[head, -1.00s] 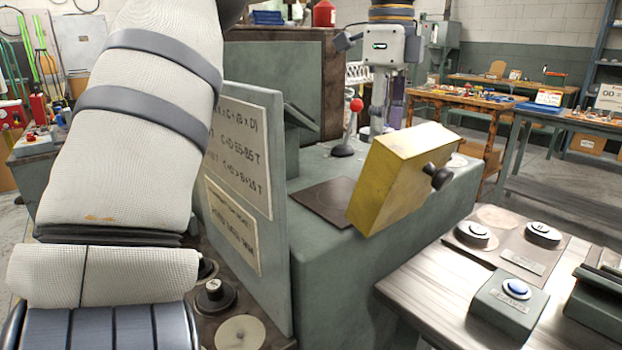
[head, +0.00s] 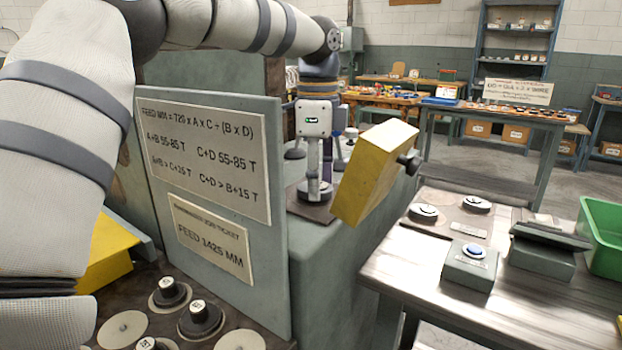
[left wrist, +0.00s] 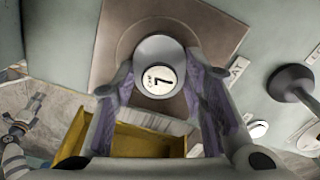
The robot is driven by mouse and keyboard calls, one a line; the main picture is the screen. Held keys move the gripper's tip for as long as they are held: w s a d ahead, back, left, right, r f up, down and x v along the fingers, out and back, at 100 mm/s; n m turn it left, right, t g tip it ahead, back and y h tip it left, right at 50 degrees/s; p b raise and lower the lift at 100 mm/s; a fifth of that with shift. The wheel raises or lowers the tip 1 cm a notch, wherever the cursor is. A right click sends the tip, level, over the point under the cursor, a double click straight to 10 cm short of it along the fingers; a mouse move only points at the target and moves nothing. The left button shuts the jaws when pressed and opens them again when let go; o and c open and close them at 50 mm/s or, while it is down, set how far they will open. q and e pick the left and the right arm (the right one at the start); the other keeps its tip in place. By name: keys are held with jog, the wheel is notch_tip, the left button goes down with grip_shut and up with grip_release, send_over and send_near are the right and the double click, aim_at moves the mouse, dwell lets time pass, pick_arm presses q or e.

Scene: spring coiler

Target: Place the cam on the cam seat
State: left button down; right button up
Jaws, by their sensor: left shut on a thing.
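My left gripper (head: 315,172) reaches over the green machine top and points down. It is shut on the cam, a small grey round piece (head: 314,192) whose white face with a dark mark shows between the fingers in the left wrist view (left wrist: 160,76). The cam is over the dark square plate of the cam seat (head: 318,213), inside its round outline (left wrist: 133,30). I cannot tell whether the cam touches the seat. An arm-like part, apparently my right gripper (left wrist: 20,128), shows small at the left wrist view's edge; its jaws are unclear.
A tilted yellow cover (head: 372,172) with a black knob stands just right of the seat. An upright sign panel (head: 212,230) stands to the left. Several knobbed discs (head: 200,320) lie at lower left. A bench with a blue button (head: 474,251) and green bin (head: 602,235) is at right.

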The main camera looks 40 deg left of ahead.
pick_arm(q)
jog(key=shift+w+d, duration=0.1)
jog(key=shift+f, duration=0.15)
jog(key=c, duration=1)
grip_release()
jog(key=shift+r+b, duration=0.7)
jog(key=shift+r, duration=5.5)
pick_arm(e)
jog(key=shift+s+f+g, duration=0.4)
jog(key=shift+s+f, duration=0.5)
jog(key=shift+s, duration=0.1)
pick_arm(q)
jog(key=shift+f, duration=0.1)
pick_arm(e)
jog(key=shift+s+d, duration=0.1)
